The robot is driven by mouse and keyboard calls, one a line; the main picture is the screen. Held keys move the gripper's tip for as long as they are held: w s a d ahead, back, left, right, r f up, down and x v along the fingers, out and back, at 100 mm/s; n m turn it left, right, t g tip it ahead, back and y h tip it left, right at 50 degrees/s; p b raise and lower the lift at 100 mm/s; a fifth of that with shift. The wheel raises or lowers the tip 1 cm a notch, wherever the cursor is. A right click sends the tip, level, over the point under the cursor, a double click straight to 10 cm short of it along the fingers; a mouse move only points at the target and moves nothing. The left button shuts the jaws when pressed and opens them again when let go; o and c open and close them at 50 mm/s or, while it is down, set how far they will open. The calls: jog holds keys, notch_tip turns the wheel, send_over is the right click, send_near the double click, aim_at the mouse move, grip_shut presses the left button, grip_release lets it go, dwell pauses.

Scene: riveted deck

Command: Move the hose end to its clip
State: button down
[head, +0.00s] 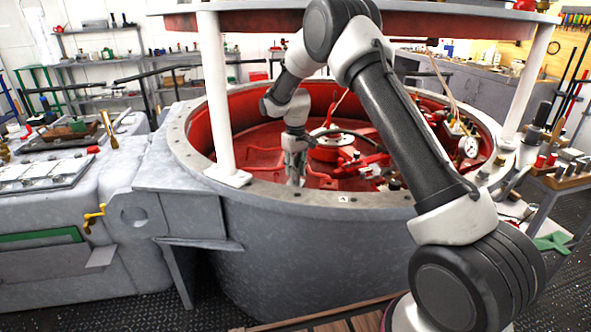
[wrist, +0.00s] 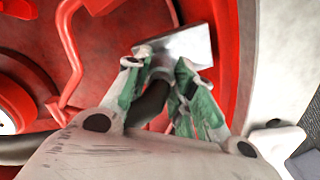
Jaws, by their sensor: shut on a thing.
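My gripper (wrist: 160,75) has green-padded fingers and is shut on the black hose end (wrist: 153,100) in the wrist view. The hose passes between the fingers. Another black stretch of it shows at the lower left, behind my gripper's body. In the head view my gripper (head: 295,172) points down inside the red-lined round well, near its front wall. The black hose (head: 357,133) arcs to the right there. A grey metal plate (wrist: 190,45) lies just beyond the fingertips in the wrist view. I cannot tell whether it belongs to the clip, and no clip is clearly visible.
A bent red pipe (wrist: 66,35) runs left of the fingers. The well's grey rim (head: 290,190) is close in front of my gripper. A white post (head: 218,100) stands to the left. A red valve assembly (head: 335,148) and a gauge (head: 468,147) are to the right.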

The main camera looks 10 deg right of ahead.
jog(key=shift+f, duration=0.2)
jog(key=c, duration=1.1)
grip_release()
notch_tip(320, 180, up, 12)
